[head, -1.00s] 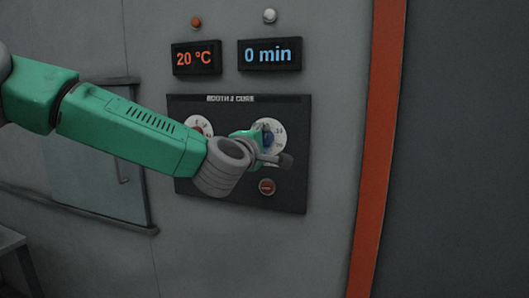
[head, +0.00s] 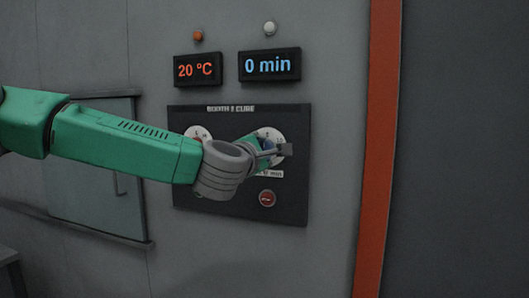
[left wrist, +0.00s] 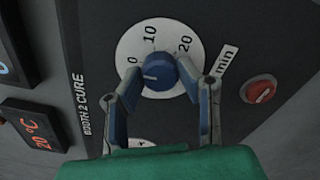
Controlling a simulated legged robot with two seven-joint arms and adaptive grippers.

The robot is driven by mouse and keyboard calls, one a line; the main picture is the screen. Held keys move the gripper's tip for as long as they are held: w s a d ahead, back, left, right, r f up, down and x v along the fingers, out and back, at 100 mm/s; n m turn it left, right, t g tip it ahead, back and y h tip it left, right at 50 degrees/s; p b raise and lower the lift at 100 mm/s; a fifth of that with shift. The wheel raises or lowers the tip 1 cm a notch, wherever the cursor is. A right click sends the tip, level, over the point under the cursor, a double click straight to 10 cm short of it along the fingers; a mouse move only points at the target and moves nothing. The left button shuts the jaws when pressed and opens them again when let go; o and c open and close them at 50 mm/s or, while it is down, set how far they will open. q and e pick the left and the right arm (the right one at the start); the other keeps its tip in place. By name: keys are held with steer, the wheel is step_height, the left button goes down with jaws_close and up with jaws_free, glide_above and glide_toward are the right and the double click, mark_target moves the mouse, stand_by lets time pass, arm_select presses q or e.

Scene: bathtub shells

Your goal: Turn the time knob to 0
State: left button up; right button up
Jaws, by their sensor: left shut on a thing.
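The time knob (left wrist: 160,72) is blue and sits on a white dial (left wrist: 131,45) marked 0, 10 and 20, with a "min" label beside it. A pale mark on the knob points to the left in the left wrist view, near the 0 side. My left gripper (left wrist: 160,75) is shut on the knob, with one finger on each side. In the head view my left gripper (head: 268,150) covers most of the knob and part of its dial. The time display (head: 270,65) reads 0 min. My right gripper is not in view.
The black control panel (head: 295,205) is on a grey wall. A red button (head: 267,198) sits below the time dial. The temperature display (head: 197,70) reads 20 °C. My left arm partly covers the other dial (head: 197,132). An orange strip (head: 372,200) runs down the right.

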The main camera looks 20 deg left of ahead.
arm_select(q)
steer(key=shift+f, duration=0.45)
steer(key=o, duration=1.1)
steer(key=shift+o, duration=0.2)
steer(key=shift+r, duration=0.1)
steer(key=shift+a+r, duration=0.1)
steer(key=shift+s, duration=0.1)
steer(key=s, duration=1.1)
steer(key=shift+s+a, duration=0.25)
steer(key=shift+s, duration=0.1)
